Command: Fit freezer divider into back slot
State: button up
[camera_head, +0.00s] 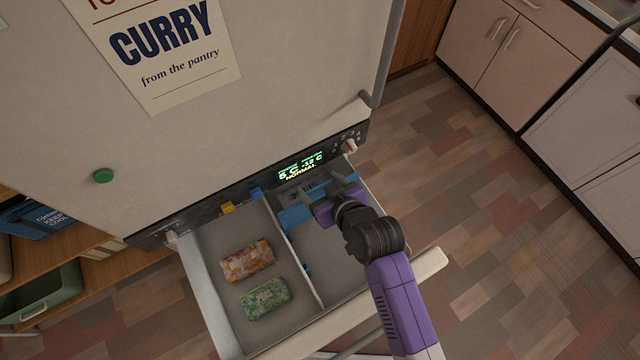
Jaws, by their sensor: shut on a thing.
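The blue freezer divider (293,215) is in the right compartment of the open freezer drawer (202,292), near the back. My gripper (322,207) is shut on it, reaching down from the lower right. The divider spans roughly across the compartment, with its left end close to the long middle partition (288,250). My gripper and wrist hide part of it. I cannot tell whether its ends sit in a slot. A small blue mark (307,269) shows on the partition farther forward.
An orange-brown packet (247,261) and a green packet (265,298) lie in the left compartment. The control panel (300,168) is just behind. The right compartment's front looks clear.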

jog(key=shift+f+b, duration=3.75)
jog(key=shift+f, duration=1.25)
jog(key=o, duration=2.1)
jog(key=p+v, duration=0.1)
jog(key=v, duration=0.6)
jog(key=shift+s+d+r, duration=0.15)
jog(key=shift+s+r, duration=0.1)
